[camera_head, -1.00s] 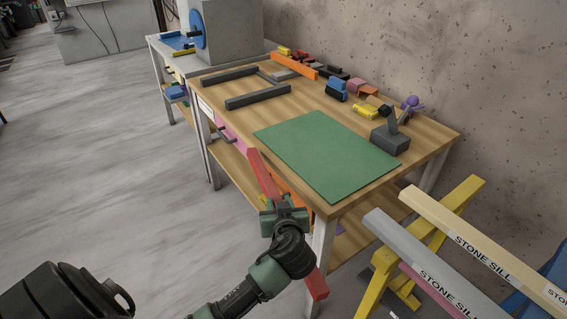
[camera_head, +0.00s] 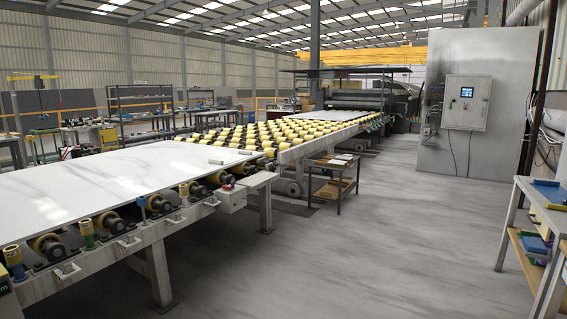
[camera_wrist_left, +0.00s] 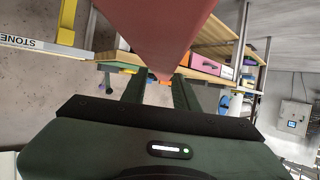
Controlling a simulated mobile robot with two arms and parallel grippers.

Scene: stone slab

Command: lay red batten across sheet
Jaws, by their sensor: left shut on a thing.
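The red batten (camera_wrist_left: 155,32) runs through the upper middle of the left wrist view, close to the camera. My left gripper (camera_wrist_left: 158,88) is shut on it. In the head view neither the batten nor a gripper tip shows. A large white sheet-like slab (camera_head: 95,182) with grey veins lies flat on a roller conveyor at the left of the head view. The green sheet on the workbench is out of the head view now, and I cannot make it out in the left wrist view. My right gripper is in neither view.
Yellow rollers (camera_head: 240,136) continue the conveyor behind the slab. A small side table (camera_head: 335,172) stands beside it. A grey cabinet with a control panel (camera_head: 466,102) stands at the back right. A bench (camera_head: 548,205) is at the right edge. The grey floor between is clear.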

